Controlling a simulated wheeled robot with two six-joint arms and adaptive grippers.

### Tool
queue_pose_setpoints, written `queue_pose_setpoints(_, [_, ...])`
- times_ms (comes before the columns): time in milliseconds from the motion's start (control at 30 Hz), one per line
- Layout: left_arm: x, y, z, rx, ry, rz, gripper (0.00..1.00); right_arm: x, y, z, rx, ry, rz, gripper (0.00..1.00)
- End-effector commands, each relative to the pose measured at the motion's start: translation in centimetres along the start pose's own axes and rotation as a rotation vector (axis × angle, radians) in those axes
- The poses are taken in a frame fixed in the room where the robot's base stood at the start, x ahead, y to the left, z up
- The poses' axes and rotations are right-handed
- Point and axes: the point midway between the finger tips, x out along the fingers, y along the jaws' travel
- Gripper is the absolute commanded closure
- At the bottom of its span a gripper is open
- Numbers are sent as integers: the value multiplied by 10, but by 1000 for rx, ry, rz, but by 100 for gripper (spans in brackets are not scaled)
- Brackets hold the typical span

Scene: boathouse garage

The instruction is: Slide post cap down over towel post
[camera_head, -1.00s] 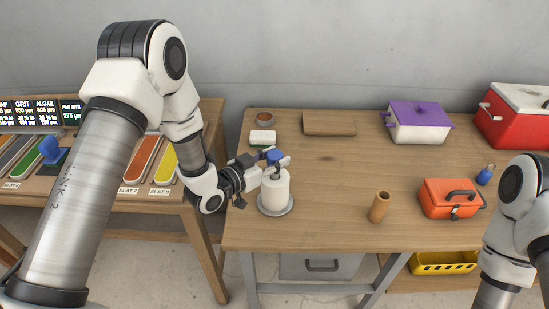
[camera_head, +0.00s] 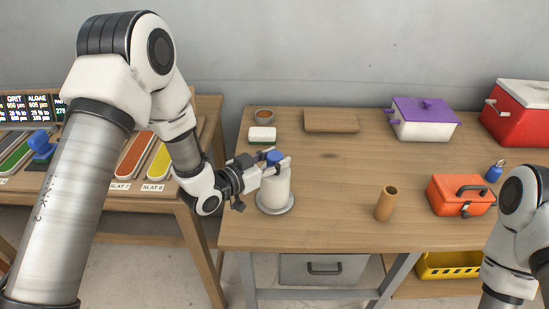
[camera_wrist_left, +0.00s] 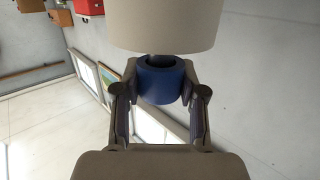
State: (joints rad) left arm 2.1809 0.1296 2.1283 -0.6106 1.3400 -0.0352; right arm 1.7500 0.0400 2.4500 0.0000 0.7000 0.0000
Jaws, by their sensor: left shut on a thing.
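The blue post cap (camera_head: 274,157) is a thick ring held between the fingertips of my left gripper (camera_head: 271,161), which is shut on it. It also shows in the left wrist view (camera_wrist_left: 163,88). The white towel roll (camera_head: 274,190) stands upright on a round grey base (camera_head: 276,210) near the table's left front. The cap is just above the roll's top. In the left wrist view a short dark piece of the towel post (camera_wrist_left: 157,59) shows between roll and cap; how far the cap is over it is hidden. My right gripper is not in view.
A wooden cylinder (camera_head: 386,204) and an orange toolbox (camera_head: 462,195) stand right of the roll. A white-and-green block (camera_head: 262,134), a small bowl (camera_head: 264,116) and a wooden board (camera_head: 331,121) lie behind. The table's middle is clear.

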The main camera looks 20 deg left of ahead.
Motion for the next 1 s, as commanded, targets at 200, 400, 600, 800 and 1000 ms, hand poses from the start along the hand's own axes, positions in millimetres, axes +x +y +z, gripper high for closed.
queue_pose_setpoints(200, [1,0,7,0,0,0,83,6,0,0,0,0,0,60])
queue_pose_setpoints(400, [1,0,6,0,0,0,83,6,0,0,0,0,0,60])
queue_pose_setpoints(600, [1,0,9,0,0,0,83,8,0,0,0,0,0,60])
queue_pose_setpoints(800, [2,0,12,0,0,0,56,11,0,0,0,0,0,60])
queue_pose_setpoints(1000, [2,0,12,0,0,0,30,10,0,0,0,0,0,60])
